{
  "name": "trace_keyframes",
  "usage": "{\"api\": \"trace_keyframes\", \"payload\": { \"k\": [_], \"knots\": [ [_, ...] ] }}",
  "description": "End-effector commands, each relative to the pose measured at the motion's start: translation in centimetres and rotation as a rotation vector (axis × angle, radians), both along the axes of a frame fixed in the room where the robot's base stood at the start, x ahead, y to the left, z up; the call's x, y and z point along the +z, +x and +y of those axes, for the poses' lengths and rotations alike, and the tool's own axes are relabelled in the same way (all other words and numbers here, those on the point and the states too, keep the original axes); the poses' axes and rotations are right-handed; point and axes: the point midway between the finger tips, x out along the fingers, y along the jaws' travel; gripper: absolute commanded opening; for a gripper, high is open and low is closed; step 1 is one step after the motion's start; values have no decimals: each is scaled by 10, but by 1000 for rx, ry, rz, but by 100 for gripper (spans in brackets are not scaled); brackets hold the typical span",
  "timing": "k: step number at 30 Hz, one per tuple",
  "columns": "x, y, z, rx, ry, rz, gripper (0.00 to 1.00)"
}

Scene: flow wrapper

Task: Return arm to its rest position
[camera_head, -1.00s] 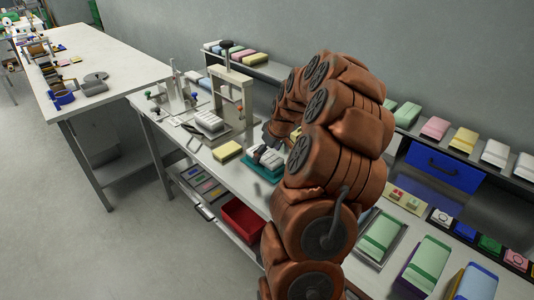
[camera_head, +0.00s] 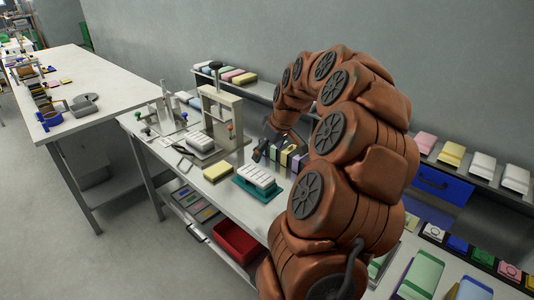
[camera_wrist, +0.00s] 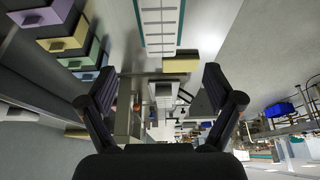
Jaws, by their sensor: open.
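My gripper (camera_head: 268,143) hangs over the workbench at the end of my brown, bent arm. In the wrist view my gripper (camera_wrist: 160,105) shows two black fingers spread wide apart with nothing between them. A white ribbed block (camera_head: 258,176) sits in a teal tray (camera_head: 246,188) on the bench, below and left of my gripper in the head view. The block also shows at the top of the wrist view (camera_wrist: 159,25), beyond the fingers. My arm hides part of the bench and the shelf behind it.
A yellow block (camera_head: 219,170) lies beside the tray. A press-like frame (camera_head: 222,112) stands behind it. A back shelf (camera_head: 262,86) carries several coloured blocks. A red bin (camera_head: 236,240) sits below the bench. Another table (camera_head: 120,68) is at left, with open floor (camera_head: 50,235) in front.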

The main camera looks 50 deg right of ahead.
Motion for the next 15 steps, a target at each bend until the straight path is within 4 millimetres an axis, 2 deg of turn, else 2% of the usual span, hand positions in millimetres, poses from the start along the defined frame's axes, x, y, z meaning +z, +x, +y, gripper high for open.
{"api": "trace_keyframes", "payload": {
  "k": [12,15],
  "knots": [
    [0,0,0,0,1,1,91],
    [1,2,7,8,3,3,91]
  ]
}}
